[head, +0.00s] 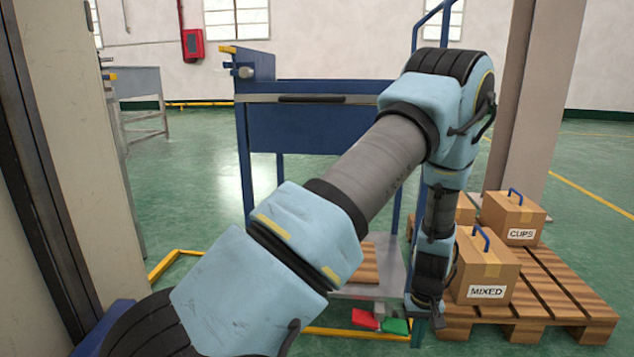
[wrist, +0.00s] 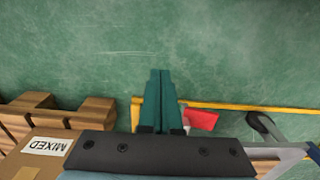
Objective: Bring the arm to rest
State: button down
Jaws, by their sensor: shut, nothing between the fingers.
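My arm reaches forward across the head view and bends down at the right. My gripper (head: 425,312) hangs low there, pointing down, in front of the pallet and right of the blue frame's lower shelf. In the wrist view my gripper (wrist: 160,72) shows two teal fingers side by side, shut with nothing between them. They are above the green floor, apart from the boxes. Its fingertips are hard to make out in the head view.
A box marked MIXED (head: 487,280) and one marked CUPS (head: 516,215) stand on a wooden pallet (head: 560,290) close right of my gripper. A blue frame (head: 320,132) stands ahead. Red (head: 365,320) and green (head: 396,326) pieces lie low near it. Open floor lies left.

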jog(key=w+a+r+p, duration=0.3)
jog(key=a+r+p, duration=0.1)
jog(key=a+r, duration=1.4)
jog(key=s+a+r+t+p, duration=0.1)
jog(key=s+a+r, duration=0.2)
jog(key=a+r, duration=0.35)
jog(key=s+a+r+t+p, duration=0.1)
jog(key=s+a+r, duration=0.35)
jog(key=r, duration=0.25)
notch_tip(320, 180, up, 38)
jog(key=a+p, duration=0.1)
jog(key=p, duration=3.7)
jog(key=shift+w, duration=0.15)
